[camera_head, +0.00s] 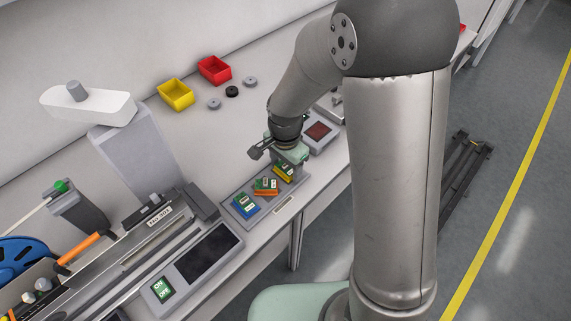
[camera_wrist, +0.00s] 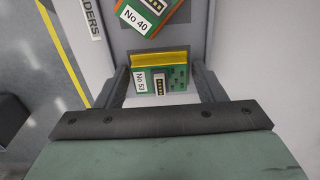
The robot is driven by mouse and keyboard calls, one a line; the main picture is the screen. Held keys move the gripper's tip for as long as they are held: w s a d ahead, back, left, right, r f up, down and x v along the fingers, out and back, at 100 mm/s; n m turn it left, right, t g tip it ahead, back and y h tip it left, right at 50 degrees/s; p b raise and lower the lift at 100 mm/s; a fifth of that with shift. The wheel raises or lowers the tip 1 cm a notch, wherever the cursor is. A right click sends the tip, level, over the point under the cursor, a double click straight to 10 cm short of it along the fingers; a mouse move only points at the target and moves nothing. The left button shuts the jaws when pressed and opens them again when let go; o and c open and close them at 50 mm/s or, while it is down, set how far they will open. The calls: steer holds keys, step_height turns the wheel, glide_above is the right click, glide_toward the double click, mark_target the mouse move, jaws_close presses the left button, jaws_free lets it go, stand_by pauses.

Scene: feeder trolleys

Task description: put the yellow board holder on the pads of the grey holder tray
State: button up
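The yellow board holder (camera_wrist: 160,57) carries a green board marked No 53. In the wrist view it sits between the two fingers of my gripper (camera_wrist: 161,74), with a narrow gap on each side. In the head view the yellow holder (camera_head: 284,173) is at the upper right end of the grey holder tray (camera_head: 240,213), right below my gripper (camera_head: 287,163). My gripper looks open around it. The pads under the yellow holder are hidden, and I cannot tell whether it rests fully on them.
An orange holder (camera_head: 266,191) with board No 40 and a blue holder (camera_head: 246,207) stand on the same tray. A grey device with a dark red screen (camera_head: 318,131) is just beyond. Yellow (camera_head: 176,97) and red (camera_head: 214,72) bins stand at the back.

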steer(key=shift+r, duration=0.15)
step_height(320, 180, up, 12)
steer(key=s+d+r+n, duration=0.1)
steer(key=s+d+n, duration=0.8)
steer(key=s, duration=0.8)
steer(key=d, duration=0.3)
steer(key=shift+n+t, duration=0.3)
steer(key=shift+s+r, duration=0.1)
